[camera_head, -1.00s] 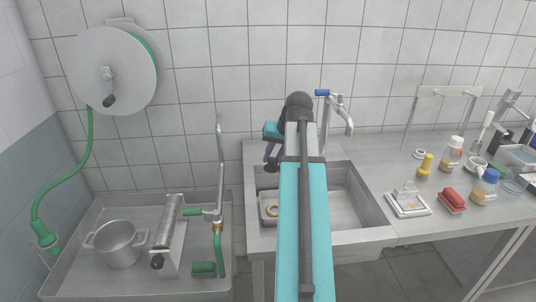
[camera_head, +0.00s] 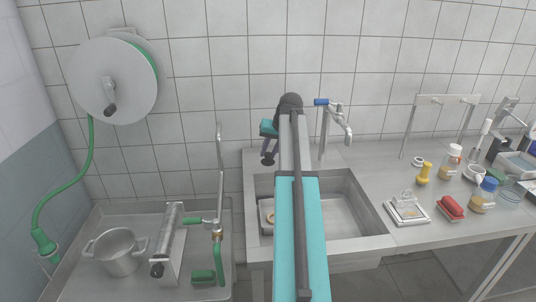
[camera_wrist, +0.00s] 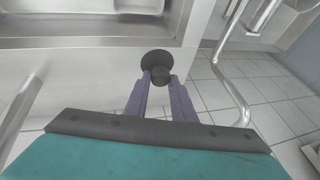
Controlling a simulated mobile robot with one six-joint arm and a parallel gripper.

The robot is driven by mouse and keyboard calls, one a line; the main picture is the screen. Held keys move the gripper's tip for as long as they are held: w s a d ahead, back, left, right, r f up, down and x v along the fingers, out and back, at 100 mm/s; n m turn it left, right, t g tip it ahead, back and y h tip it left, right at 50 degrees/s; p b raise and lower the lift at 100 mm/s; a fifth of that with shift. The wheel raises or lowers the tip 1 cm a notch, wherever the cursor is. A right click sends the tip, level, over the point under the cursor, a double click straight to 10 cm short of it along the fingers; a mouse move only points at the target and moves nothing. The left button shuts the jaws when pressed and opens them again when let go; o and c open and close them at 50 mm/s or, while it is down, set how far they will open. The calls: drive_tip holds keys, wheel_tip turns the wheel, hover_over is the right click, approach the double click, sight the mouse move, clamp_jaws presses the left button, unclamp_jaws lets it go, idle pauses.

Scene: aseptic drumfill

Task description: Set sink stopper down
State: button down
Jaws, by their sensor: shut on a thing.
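The sink stopper is a dark, round disc with a knob (camera_wrist: 157,62). My gripper (camera_wrist: 160,80) has purple fingers and is shut on its knob, as the wrist view shows. In the head view the stopper (camera_head: 268,159) hangs below my gripper (camera_head: 269,149), near the back left corner of the steel sink (camera_head: 358,213). In the wrist view the stopper appears by the edge of the steel counter, with floor tiles beyond. I cannot tell its exact height above the steel.
A tray (camera_head: 264,222) stands in the sink, partly hidden by my arm. A blue-handled tap (camera_head: 335,120) rises behind. The left basin holds a pot (camera_head: 116,252) and a steel cylinder (camera_head: 167,240). Bottles, a scale (camera_head: 407,208) and a red brush (camera_head: 451,207) stand right.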

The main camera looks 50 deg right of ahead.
sight(268, 153)
drive_tip(key=shift+w+d+f, duration=0.15)
drive_tip(key=shift+w+d, duration=1)
drive_tip(key=shift+w, duration=0.15)
drive_tip(key=shift+w+d, duration=0.25)
drive_tip(key=shift+w, duration=0.1)
drive_tip(key=shift+f+p, duration=0.55)
drive_tip(key=shift+f, duration=1.25)
drive_tip(key=c, duration=1.5)
unclamp_jaws()
drive_tip(key=shift+f, duration=0.1)
drive_tip(key=shift+b+v, duration=0.5)
drive_tip(key=shift+v, duration=5.65)
